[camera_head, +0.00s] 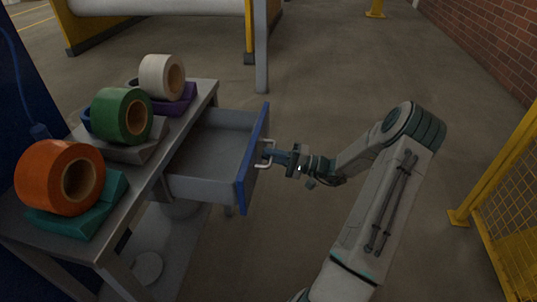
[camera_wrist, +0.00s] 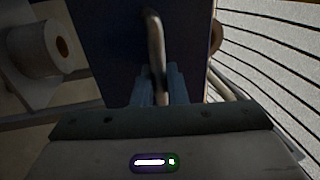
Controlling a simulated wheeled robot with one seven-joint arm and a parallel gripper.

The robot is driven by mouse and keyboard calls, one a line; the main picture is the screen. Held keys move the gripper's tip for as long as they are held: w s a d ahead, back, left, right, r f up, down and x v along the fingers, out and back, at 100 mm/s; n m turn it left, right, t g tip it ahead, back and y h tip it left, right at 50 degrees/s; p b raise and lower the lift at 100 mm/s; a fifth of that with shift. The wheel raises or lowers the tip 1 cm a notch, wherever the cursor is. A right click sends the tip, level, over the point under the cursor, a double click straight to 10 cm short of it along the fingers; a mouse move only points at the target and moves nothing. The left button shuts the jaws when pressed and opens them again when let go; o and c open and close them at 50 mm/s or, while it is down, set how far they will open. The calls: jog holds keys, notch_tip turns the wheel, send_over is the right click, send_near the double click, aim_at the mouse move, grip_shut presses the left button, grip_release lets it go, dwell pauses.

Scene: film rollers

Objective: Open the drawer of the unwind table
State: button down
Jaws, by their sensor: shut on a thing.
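The unwind table (camera_head: 148,174) is a grey metal table on the left of the head view. Its grey drawer (camera_head: 205,188) with a blue front (camera_head: 252,160) stands pulled well out to the right, and its inside looks empty. A pale bar handle (camera_head: 268,153) sits on the blue front. My gripper (camera_head: 275,156) is at the handle from the right, shut on it. In the wrist view the handle (camera_wrist: 154,40) runs down between my two fingers (camera_wrist: 160,86), against the dark blue drawer front (camera_wrist: 110,50).
A yellow mesh fence (camera_head: 515,190) stands at the right. Floor around my arm is clear.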

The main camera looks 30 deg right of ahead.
jog(key=c, duration=1.5)
grip_release()
jog(key=shift+c, duration=0.2)
jog(key=p+v, duration=0.1)
jog(key=v, duration=1.2)
jog(key=shift+s+d, duration=0.25)
